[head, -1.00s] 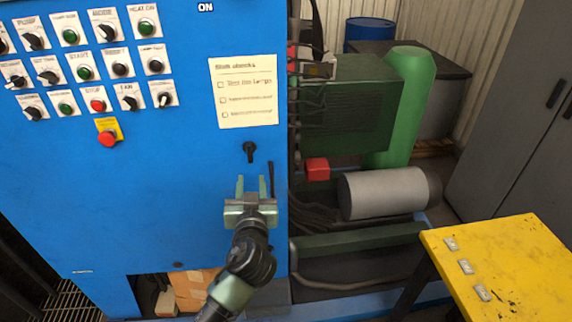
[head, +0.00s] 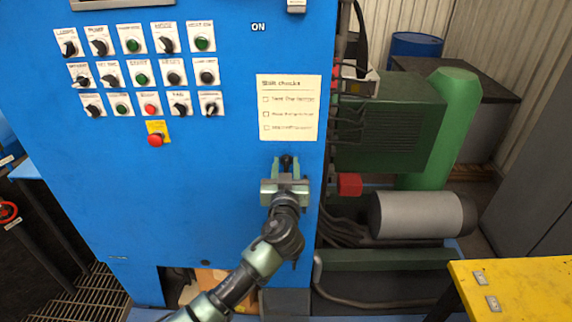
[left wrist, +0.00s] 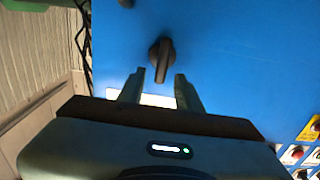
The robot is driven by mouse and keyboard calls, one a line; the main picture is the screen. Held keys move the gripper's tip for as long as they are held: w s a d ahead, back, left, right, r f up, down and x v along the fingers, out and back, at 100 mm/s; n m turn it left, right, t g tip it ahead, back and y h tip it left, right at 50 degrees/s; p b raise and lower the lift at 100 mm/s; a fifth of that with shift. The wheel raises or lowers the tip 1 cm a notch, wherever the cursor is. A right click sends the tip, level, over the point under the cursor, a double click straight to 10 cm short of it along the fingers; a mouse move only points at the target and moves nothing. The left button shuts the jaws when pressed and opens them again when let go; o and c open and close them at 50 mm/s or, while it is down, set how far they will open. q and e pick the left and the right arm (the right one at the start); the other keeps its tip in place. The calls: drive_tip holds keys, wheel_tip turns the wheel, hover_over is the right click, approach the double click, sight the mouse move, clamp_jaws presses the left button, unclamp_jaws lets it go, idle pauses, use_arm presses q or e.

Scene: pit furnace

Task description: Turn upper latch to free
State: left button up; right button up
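The upper latch is a small black turn handle (head: 287,160) on the blue cabinet door (head: 215,190), just below the paper checklist. It also shows in the left wrist view as a black knob (left wrist: 160,58) with its handle lying nearly along the gripper's axis. My left gripper (head: 289,168) is open in front of it. In the left wrist view its two fingertips (left wrist: 157,82) stand on either side of the handle's near end, with a gap visible on both sides. In the head view the gripper hides the latch's lower part. My right gripper is not in view.
The checklist (head: 289,108) is just above the latch. Knobs, push buttons and a red emergency button (head: 155,140) are to the left. A red box (head: 349,184), a grey motor (head: 420,214) and green machinery (head: 390,120) lie right of the cabinet. A yellow table (head: 520,285) stands at front right.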

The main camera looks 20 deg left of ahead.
use_arm(q)
clamp_jaws()
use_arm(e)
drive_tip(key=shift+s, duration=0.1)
